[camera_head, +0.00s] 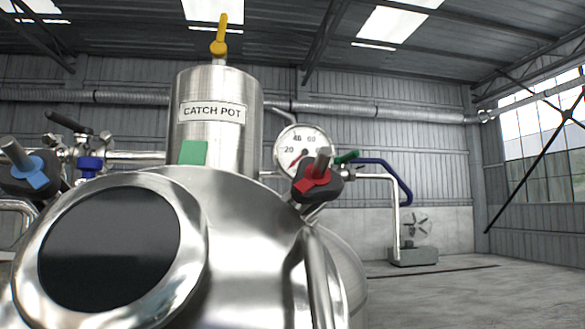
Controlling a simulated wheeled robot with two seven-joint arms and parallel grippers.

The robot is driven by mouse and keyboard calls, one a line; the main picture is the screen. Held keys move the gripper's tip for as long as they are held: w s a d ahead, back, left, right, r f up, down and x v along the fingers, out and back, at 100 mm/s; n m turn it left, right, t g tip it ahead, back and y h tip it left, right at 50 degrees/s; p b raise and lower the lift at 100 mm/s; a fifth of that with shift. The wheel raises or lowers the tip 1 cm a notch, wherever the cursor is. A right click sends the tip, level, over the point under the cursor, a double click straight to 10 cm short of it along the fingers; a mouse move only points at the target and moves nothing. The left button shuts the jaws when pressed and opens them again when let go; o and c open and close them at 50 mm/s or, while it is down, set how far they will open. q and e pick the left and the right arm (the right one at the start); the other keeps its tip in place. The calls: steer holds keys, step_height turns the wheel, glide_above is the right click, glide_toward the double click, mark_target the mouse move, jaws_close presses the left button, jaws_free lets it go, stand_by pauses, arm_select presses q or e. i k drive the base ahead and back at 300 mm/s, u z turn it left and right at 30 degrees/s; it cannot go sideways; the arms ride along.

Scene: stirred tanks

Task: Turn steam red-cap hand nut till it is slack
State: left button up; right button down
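The red-cap hand nut (317,183) is a dark lobed knob with a red bar and a grey threaded stud end standing out of it. It sits at the upper right of the steel tank (250,240), tilted, in front of the gauge. A similar hand nut with a blue bar (28,177) is at the far left. No steam label can be read by the red-cap nut. Whether it is tight or slack cannot be told. Neither of my grippers is in view.
A round dark sight window (110,250) with a bright rim fills the lower left. A steel catch pot (215,140) with a yellow handle (220,38) stands behind. Open floor lies right.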

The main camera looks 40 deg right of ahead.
mark_target(306, 189)
steer(key=z, duration=1.6)
steer(key=k, duration=1.25)
steer(key=u, duration=0.15)
